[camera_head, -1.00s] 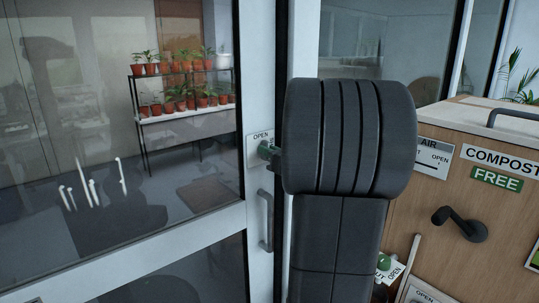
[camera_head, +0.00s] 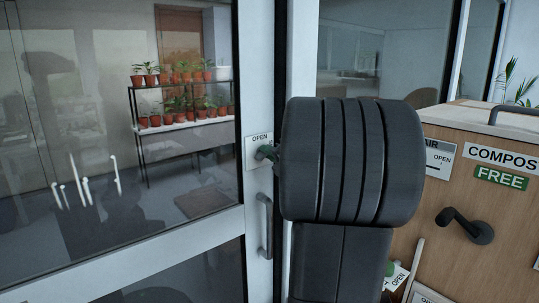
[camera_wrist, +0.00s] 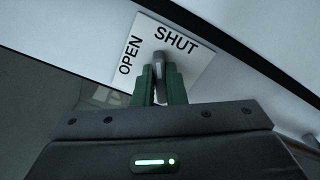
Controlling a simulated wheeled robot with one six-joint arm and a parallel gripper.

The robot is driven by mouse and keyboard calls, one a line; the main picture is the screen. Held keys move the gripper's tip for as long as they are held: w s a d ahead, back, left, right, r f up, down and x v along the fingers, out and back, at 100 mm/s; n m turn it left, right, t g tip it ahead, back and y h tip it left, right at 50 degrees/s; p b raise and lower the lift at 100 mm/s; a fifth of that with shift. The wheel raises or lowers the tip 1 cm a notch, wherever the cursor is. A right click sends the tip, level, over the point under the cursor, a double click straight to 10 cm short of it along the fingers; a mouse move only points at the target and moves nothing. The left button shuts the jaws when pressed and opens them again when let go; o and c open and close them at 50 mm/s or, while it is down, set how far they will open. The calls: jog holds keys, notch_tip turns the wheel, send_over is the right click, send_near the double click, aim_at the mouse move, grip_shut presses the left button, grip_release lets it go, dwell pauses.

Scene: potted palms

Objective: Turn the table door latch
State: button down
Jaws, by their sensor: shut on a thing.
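The latch is a dark grey lever (camera_wrist: 158,62) in front of a white square plate (camera_wrist: 191,62) marked OPEN and SHUT. In the wrist view OPEN reads at the left of the lever and SHUT at the upper right. My gripper (camera_wrist: 160,84) has green fingers, shut on the lever from both sides. In the head view the plate (camera_head: 252,158) sits on the white frame of a glass door (camera_head: 225,218), and my gripper (camera_head: 266,152) reaches it from the right. My dark arm hides most of the gripper there, and the lever cannot be made out.
A grey door handle (camera_head: 265,226) stands just below the plate. A wooden compost box (camera_head: 440,215) with a black crank (camera_head: 466,226) is close on the right. Potted plants stand on a shelf (camera_head: 185,136) behind the glass.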

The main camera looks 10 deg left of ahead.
jog(key=m+p, duration=0.1)
jog(key=m, duration=0.5)
jog(key=shift+f, duration=0.15)
dwell(0.4)
jog(key=c, duration=1.5)
grip_release()
jog(key=b+v, duration=0.1)
jog(key=v, duration=1.2)
jog(key=shift+s+d+b, duration=0.2)
jog(key=shift+d+b, duration=0.15)
jog(key=shift+b, duration=0.05)
